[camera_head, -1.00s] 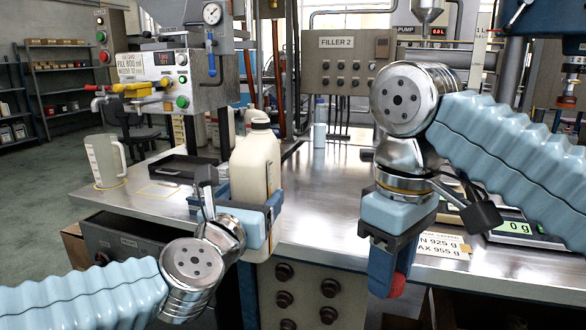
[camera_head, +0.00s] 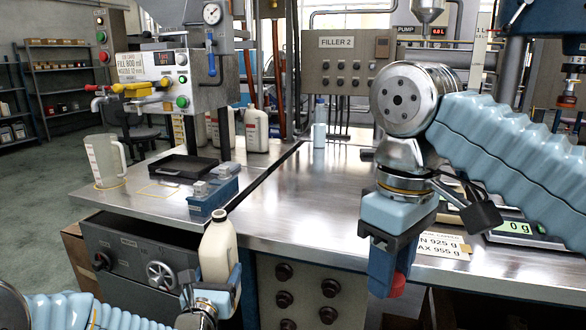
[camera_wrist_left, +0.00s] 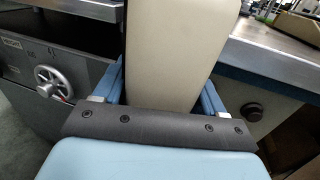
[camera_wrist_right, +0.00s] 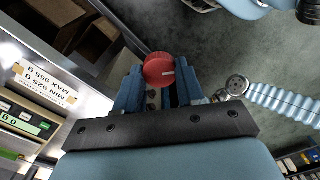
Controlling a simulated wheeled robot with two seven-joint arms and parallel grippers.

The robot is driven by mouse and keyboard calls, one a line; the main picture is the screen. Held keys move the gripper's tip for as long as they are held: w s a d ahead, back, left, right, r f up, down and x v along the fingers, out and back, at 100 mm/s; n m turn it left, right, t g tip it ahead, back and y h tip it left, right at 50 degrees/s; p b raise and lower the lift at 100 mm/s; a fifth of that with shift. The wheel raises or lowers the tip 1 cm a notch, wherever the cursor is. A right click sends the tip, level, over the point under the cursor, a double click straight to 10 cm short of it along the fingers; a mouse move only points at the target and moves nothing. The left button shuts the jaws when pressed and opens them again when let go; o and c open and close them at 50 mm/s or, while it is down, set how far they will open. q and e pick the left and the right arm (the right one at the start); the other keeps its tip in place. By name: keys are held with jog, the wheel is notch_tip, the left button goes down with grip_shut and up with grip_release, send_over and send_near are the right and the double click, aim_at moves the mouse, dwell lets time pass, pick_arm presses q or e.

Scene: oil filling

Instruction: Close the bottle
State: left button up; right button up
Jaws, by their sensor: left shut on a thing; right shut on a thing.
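A cream bottle (camera_head: 218,252) with its neck uncapped is held by my left gripper (camera_head: 222,283) below the table's front edge. The bottle leans slightly and fills the middle of the left wrist view (camera_wrist_left: 178,50), between the blue fingers of the gripper. My right gripper (camera_head: 388,275) is shut on a red cap (camera_head: 398,285), held in front of the table's edge at the right. The cap shows from its round face between the fingertips in the right wrist view (camera_wrist_right: 159,69). The bottle and cap are well apart.
The steel table (camera_head: 300,215) has a clear middle. A scale (camera_head: 515,226) stands at the right. More cream bottles (camera_head: 256,130) stand at the back.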

pick_arm(q)
jog(key=w+a+f+y, duration=0.1)
jog(key=w+a+f, duration=0.1)
jog(key=f, duration=0.7)
jog(key=shift+w+a+f+n, duration=0.3)
jog(key=shift+a+f, duration=0.1)
jog(key=shift+a, duration=0.3)
jog(key=shift+r, duration=0.1)
